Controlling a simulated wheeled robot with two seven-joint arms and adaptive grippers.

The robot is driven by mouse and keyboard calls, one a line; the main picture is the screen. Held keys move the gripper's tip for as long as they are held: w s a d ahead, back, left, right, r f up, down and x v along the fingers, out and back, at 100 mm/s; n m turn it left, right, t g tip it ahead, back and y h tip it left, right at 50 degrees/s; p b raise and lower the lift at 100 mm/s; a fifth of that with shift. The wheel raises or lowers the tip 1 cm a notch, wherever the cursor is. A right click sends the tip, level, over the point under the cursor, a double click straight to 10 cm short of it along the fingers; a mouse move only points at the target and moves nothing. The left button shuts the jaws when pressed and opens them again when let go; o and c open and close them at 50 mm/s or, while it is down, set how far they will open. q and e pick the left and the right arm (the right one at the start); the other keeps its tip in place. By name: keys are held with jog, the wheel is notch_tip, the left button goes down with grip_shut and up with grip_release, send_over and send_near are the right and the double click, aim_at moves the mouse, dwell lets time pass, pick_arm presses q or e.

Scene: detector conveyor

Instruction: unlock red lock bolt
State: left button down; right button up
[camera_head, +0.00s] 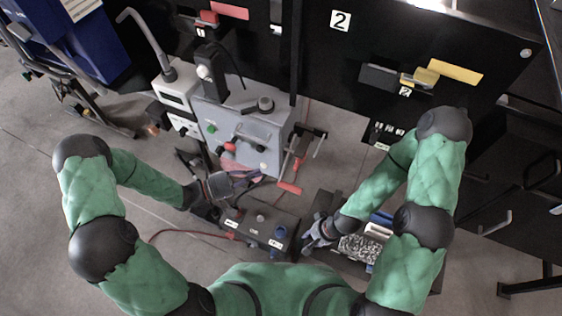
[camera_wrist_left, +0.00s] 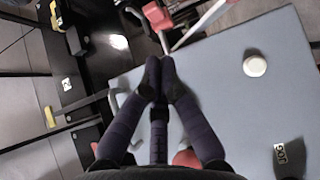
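Red parts show at the grey control box (camera_head: 280,125), but I cannot tell for sure which is the red lock bolt. A red knob (camera_head: 229,147) is on the box's front face. A red grip (camera_head: 289,187) is beside the box at its lower right. My left gripper (camera_head: 222,184) is in front of the box. In the left wrist view its dark fingers (camera_wrist_left: 162,68) meet at the tips over the grey panel, with nothing clearly between them. A red part (camera_wrist_left: 187,158) is partly hidden below the fingers. My right gripper (camera_head: 316,231) is lower right; its fingers are unclear.
A dark box with a blue knob (camera_head: 256,226) stands below the control box. A bin of small parts (camera_head: 357,248) is near my right gripper. A black cabinet (camera_head: 440,35) stands behind. A red cable (camera_head: 190,232) lies on the floor, which is open at left.

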pick_arm(q)
jog(key=shift+d, duration=0.1)
jog(key=b+x, duration=0.2)
jog(key=x, duration=0.8)
jog(key=d, duration=0.1)
jog(key=s+d, duration=0.1)
jog(key=shift+s+d+p, duration=0.1)
jog(key=shift+d+p, duration=0.2)
jog(key=shift+p, duration=0.1)
dwell(0.4)
